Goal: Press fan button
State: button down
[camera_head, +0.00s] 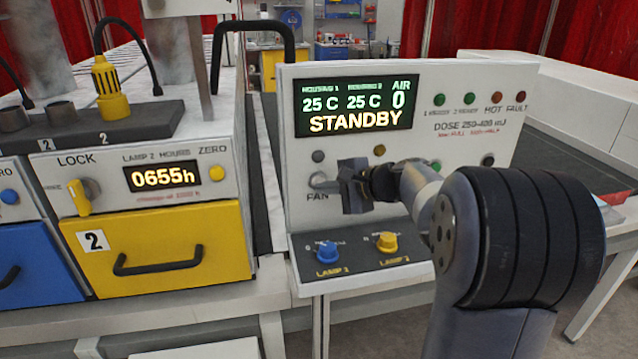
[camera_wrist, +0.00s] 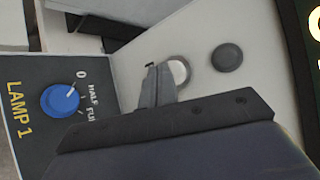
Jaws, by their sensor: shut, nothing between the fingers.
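The fan button (camera_head: 318,181) is a pale round button above the FAN label on the white control panel (camera_head: 292,110). In the wrist view the button (camera_wrist: 181,72) sits right beside my fingertips, which cover part of its left edge. My gripper (camera_head: 343,187) is shut and empty, just right of the button in the head view. In the wrist view my gripper (camera_wrist: 153,80) points at the panel face near the button. I cannot tell whether the tips touch the panel or the button.
A dark grey round button (camera_head: 318,156) is above the fan button. The blue lamp 1 knob (camera_head: 328,252) and yellow lamp 2 knob (camera_head: 387,243) are below. The display (camera_head: 356,106) reads STANDBY, AIR 0. A yellow drawer (camera_head: 160,255) stands left.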

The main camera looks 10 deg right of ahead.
jog(key=shift+w, duration=0.4)
dwell(0.6)
jog(key=shift+s, duration=0.15)
jog(key=shift+s+b, duration=0.4)
jog(key=shift+s, duration=0.3)
jog(key=s+b, duration=0.1)
jog(key=s, duration=0.4)
jog(key=shift+b, duration=0.4)
jog(key=shift+w, duration=0.15)
dwell(0.4)
